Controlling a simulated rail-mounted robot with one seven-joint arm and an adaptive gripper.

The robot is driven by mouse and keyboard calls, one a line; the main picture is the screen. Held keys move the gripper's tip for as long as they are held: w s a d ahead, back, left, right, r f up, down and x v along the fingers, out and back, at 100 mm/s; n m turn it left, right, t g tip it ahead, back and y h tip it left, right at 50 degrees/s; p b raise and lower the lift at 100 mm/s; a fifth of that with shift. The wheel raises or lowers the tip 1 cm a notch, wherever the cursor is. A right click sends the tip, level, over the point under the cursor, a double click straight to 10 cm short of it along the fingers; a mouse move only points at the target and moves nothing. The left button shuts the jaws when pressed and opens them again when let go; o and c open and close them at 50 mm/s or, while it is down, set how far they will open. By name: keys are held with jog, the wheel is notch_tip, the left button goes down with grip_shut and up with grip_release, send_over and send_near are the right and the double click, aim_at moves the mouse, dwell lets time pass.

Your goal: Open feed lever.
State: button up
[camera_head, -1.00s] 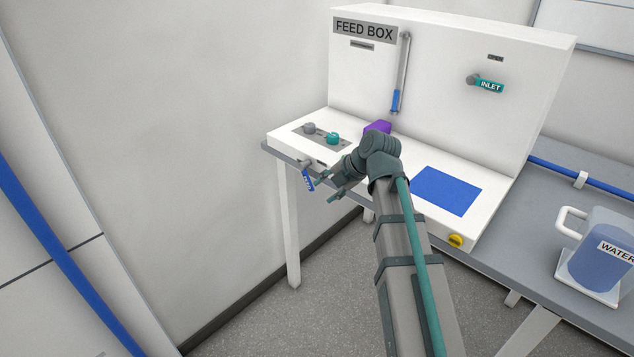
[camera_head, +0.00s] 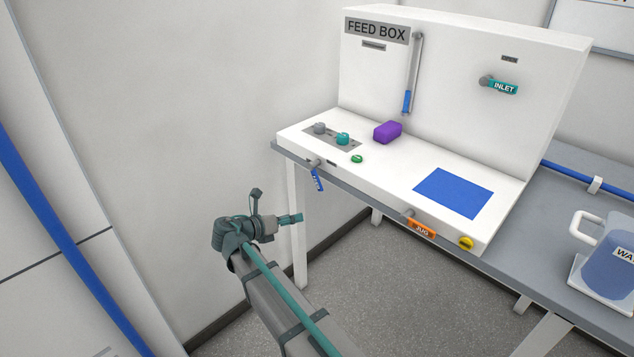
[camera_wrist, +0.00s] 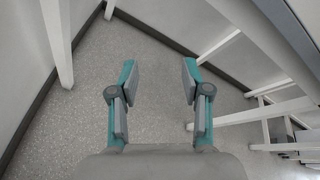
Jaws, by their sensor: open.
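A small blue-handled lever (camera_head: 317,179) hangs from a grey pivot on the front left edge of the white feed box (camera_head: 440,70). Its handle points down, slightly tilted; the lettering on it is too small to read surely. My gripper (camera_head: 292,218) is below and left of this lever, apart from it, and points right in the head view. In the wrist view my gripper (camera_wrist: 160,75) has its two fingers spread with nothing between them, above the grey floor. The lever does not show clearly in the wrist view.
An orange JUG lever (camera_head: 421,228) and a yellow knob (camera_head: 466,243) sit along the box's front edge. A teal INLET lever (camera_head: 502,87) is on the upright panel. A purple block (camera_head: 387,132) lies on the box deck. A white table leg (camera_head: 297,230) stands close beside my gripper.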

aim_at(316, 181)
notch_tip(316, 181, up, 7)
jog(key=w+t+h, duration=0.2)
jog(key=t+h, duration=0.1)
jog(key=x, duration=0.5)
jog(key=p+x, duration=0.1)
jog(key=x, duration=0.5)
jog(key=shift+s+d+r, duration=0.15)
jog(key=shift+s+d, duration=0.05)
jog(key=shift+s, duration=0.05)
grip_shut()
jog(key=shift+m, duration=0.3)
